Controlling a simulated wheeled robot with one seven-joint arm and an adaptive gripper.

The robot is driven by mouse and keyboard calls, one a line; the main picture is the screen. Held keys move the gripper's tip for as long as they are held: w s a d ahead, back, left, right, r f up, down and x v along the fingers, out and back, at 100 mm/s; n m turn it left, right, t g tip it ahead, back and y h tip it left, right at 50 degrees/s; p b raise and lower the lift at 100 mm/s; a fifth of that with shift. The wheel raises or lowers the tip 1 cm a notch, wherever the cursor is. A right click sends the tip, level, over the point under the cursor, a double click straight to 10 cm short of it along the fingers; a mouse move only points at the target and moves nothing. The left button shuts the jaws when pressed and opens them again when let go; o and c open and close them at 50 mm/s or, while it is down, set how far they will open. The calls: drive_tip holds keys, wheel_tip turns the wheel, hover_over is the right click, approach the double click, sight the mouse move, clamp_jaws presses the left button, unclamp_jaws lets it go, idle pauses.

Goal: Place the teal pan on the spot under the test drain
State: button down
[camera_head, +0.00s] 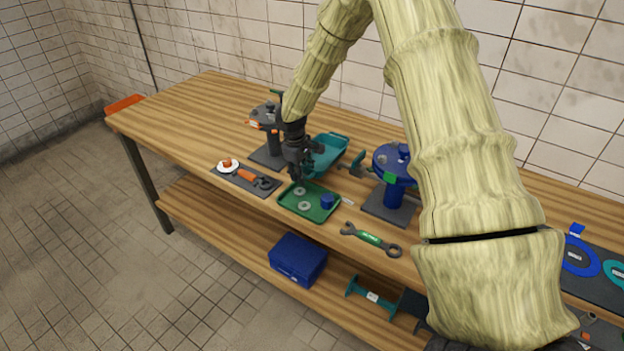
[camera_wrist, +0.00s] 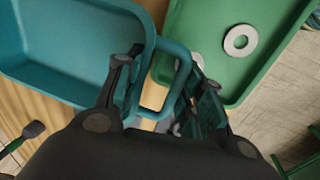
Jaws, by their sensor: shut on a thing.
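The teal pan (camera_head: 328,152) is a shallow rectangular pan with a loop handle, in the middle of the bench behind the green tray. It also fills the upper left of the wrist view (camera_wrist: 70,50). My gripper (camera_head: 303,168) is shut on the pan's loop handle, which shows between the fingers in the wrist view (camera_wrist: 165,82). The pan looks close above the bench; I cannot tell whether it touches. A grey pump stand (camera_head: 273,135) is left of the pan and a blue pump stand (camera_head: 393,180) is right of it. The test drain and its spot cannot be made out.
The green tray (camera_head: 290,205) holds pale rings (camera_head: 304,206) and a blue cup (camera_head: 327,201), close in front of the pan. A dark mat with an orange-handled tool (camera_head: 246,175) lies left. A wrench (camera_head: 370,239) lies right. The bench's left end is clear.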

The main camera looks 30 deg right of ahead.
sight(314, 191)
drive_tip(key=shift+f, duration=0.5)
drive_tip(key=s+p, duration=0.1)
drive_tip(key=s+d, duration=0.1)
drive_tip(key=s+p, duration=0.1)
drive_tip(key=s, duration=0.1)
drive_tip(key=shift+d+r+p, duration=0.2)
drive_tip(key=shift+d+p, duration=0.1)
drive_tip(key=shift+p, duration=0.05)
drive_tip(key=shift+w+a+f, duration=0.1)
drive_tip(key=shift+w+f, duration=0.1)
drive_tip(key=shift+f, duration=0.65)
drive_tip(key=shift+s, duration=0.15)
drive_tip(key=shift+f, duration=0.15)
drive_tip(key=shift+f, duration=0.35)
